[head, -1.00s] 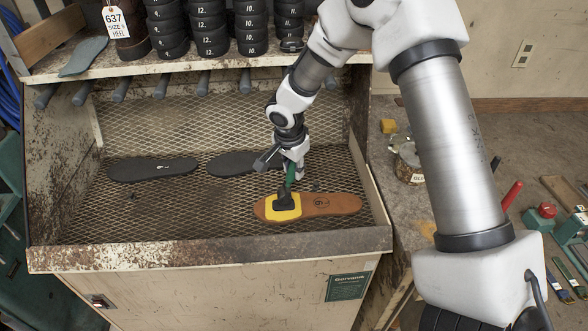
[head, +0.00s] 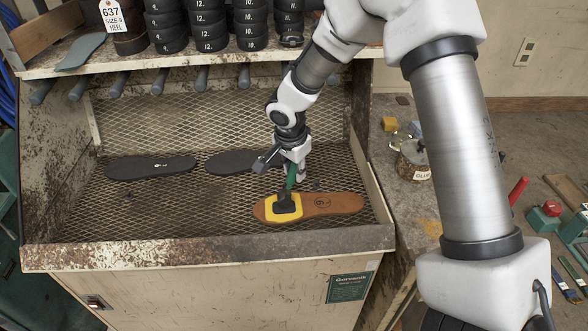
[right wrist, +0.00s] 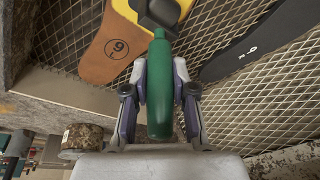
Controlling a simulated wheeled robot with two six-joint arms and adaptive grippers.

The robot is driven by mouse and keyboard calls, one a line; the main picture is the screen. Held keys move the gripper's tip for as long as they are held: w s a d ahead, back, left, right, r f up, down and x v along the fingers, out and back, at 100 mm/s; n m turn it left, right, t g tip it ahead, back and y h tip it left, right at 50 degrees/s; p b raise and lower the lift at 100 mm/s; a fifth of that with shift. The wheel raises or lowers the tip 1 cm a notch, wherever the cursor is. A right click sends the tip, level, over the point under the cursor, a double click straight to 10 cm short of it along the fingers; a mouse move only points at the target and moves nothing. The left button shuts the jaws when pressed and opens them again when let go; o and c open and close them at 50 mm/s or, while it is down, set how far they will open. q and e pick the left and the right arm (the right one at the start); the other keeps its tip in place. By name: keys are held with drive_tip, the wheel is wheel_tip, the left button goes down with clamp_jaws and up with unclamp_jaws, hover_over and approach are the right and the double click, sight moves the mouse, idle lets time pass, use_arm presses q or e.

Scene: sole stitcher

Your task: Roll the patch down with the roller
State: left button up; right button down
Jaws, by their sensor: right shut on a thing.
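A brown sole (head: 335,203) marked 9 lies flat on the mesh floor of the booth, near its front right. A yellow patch (head: 271,213) lies across the left part of the sole. The roller's black head (head: 287,207) is over the patch and looks in contact with it, though I cannot be sure. My right gripper (head: 293,172) is shut on the roller's green handle (right wrist: 160,90), which stands tilted above the patch. In the right wrist view the sole (right wrist: 112,50) and part of the patch (right wrist: 124,7) show beyond the handle. My left gripper is not in view.
Two black soles (head: 150,167) (head: 245,162) lie farther back on the mesh (head: 190,205). The booth's rusty front lip (head: 200,251) and right wall are close to the brown sole. A glue can (head: 412,160) stands on the right-hand bench. Black rolls fill the shelf above.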

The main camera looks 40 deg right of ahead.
drive_tip(key=shift+s+a+f, duration=0.15)
drive_tip(key=shift+s+f, duration=0.05)
drive_tip(key=shift+s, duration=0.1)
drive_tip(key=shift+s+r, duration=0.1)
drive_tip(key=shift+r, duration=0.05)
drive_tip(key=shift+w+d, duration=0.2)
drive_tip(key=shift+w, duration=0.35)
drive_tip(key=shift+d, duration=0.1)
drive_tip(key=shift+w+d, duration=0.25)
drive_tip(key=shift+w, duration=0.3)
